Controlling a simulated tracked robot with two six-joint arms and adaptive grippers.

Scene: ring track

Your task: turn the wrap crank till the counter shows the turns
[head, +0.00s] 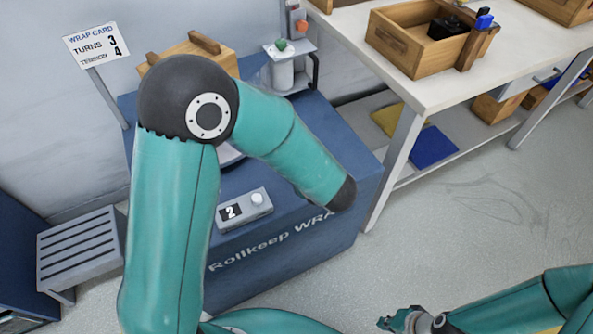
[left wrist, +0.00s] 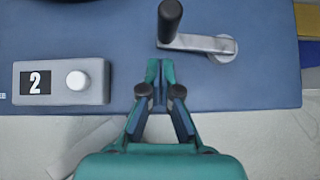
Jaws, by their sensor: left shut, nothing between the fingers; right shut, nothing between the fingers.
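The counter (head: 243,209) is a grey box with a white knob on the blue wrapper (head: 290,232); it reads 2. In the left wrist view the counter (left wrist: 62,83) also reads 2. The crank (left wrist: 200,43), a silver arm with an upright black handle (left wrist: 170,18), shows there; in the head view my left arm hides it. My left gripper (left wrist: 161,66) is shut and empty, apart in the picture from the crank arm, just below it. The wrap card (head: 96,45) reads turns 3, tension 4. My right gripper (head: 388,322) is shut and empty, low over the floor.
A white bench (head: 420,95) with a wooden box (head: 395,50) stands at the right. A grey slatted stool (head: 78,245) is at the left. A dispenser stand (head: 284,68) is at the wrapper's back. Floor (head: 420,235) in front is clear.

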